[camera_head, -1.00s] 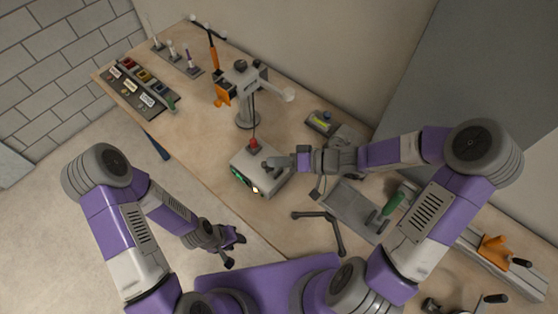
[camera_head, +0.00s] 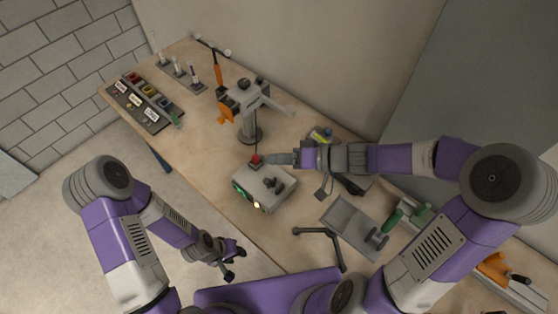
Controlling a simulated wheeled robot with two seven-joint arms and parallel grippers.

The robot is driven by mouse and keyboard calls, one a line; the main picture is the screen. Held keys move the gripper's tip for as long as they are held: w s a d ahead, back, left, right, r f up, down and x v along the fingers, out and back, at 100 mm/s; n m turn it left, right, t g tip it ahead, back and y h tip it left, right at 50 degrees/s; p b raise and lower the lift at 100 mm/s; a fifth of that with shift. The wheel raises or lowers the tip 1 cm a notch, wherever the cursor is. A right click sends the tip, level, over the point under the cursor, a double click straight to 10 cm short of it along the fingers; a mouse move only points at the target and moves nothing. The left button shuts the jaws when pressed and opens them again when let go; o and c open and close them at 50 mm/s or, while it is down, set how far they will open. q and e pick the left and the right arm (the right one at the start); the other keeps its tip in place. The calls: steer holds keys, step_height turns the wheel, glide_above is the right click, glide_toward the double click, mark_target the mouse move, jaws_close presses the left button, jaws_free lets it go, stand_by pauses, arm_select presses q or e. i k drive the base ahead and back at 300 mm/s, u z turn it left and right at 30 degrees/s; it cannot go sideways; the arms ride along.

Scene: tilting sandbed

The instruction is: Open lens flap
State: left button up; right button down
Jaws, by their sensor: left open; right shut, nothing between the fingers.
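A grey stand instrument (camera_head: 250,125) with an orange flap-like part (camera_head: 226,112) on the left of its head stands near the middle of the table. I cannot tell for sure whether this part is the lens flap, or whether it is open. A white box (camera_head: 266,198) with a red button (camera_head: 255,161) and dark knobs on top is in front of it. My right gripper (camera_head: 270,158) is shut and empty, just right of the red button and below the instrument head in the picture; contact is unclear. My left gripper (camera_head: 235,260) is open and empty, off the table's front edge.
A dark tray with coloured pots (camera_head: 145,98) and a rack of tubes (camera_head: 182,74) are at the far left. A grey trough (camera_head: 350,224) and a dark bracket (camera_head: 323,240) lie to the right. Table space left of the instrument is largely clear.

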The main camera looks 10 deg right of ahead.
mark_target(226, 112)
steer(key=k, duration=1)
